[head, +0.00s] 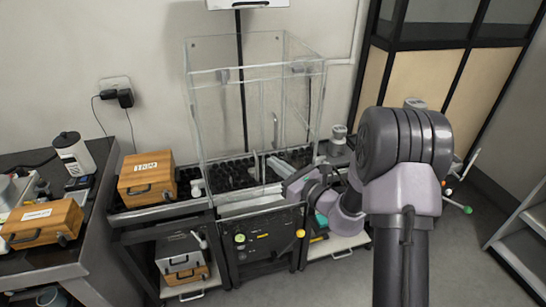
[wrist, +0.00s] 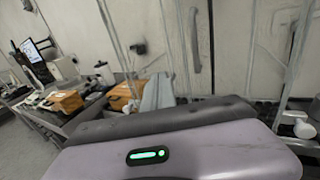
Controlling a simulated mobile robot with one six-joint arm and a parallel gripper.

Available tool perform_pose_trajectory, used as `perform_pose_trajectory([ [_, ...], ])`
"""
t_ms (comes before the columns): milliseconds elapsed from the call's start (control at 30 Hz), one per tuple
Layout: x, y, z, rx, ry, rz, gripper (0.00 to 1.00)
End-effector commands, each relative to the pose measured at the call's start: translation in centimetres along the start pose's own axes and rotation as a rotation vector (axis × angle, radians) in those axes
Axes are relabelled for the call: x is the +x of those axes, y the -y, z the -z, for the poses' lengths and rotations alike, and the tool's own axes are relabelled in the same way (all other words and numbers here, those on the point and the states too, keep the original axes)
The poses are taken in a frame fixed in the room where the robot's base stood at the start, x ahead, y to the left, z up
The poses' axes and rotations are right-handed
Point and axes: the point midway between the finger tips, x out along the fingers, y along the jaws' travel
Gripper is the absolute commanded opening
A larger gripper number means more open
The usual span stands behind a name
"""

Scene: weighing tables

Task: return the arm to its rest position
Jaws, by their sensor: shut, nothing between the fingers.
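My arm rises at the right of the head view and bends down to the left toward the clear glass enclosure (head: 257,110). My gripper (head: 277,167) is small and partly hidden at the arm's end, by the front of the enclosure. It is shut, and I see nothing held in it. The wrist view is mostly filled at the bottom by a grey-purple part of my own body with a green light.
Two wooden boxes, one on the middle table (head: 147,178) and one on the left bench (head: 42,224), stand left of the enclosure. A black control panel (head: 262,243) is below it. Grey shelving (head: 520,240) is at the far right, with open floor before it.

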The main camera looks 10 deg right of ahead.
Motion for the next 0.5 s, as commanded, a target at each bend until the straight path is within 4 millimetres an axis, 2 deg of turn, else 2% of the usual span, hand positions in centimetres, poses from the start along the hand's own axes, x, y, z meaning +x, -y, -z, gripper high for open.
perform_pose_trajectory([
  [100,-3.0,-1.3,-0.1,0.003,-0.003,0.003,0.0],
  [200,-4.6,-2.0,-0.1,0.002,-0.002,0.002,0.0],
  [433,-5.7,-2.7,0.0,-0.002,0.0,-0.001,0.0],
  [500,-5.5,-3.5,-0.8,-0.018,0.001,-0.033,0.0],
])
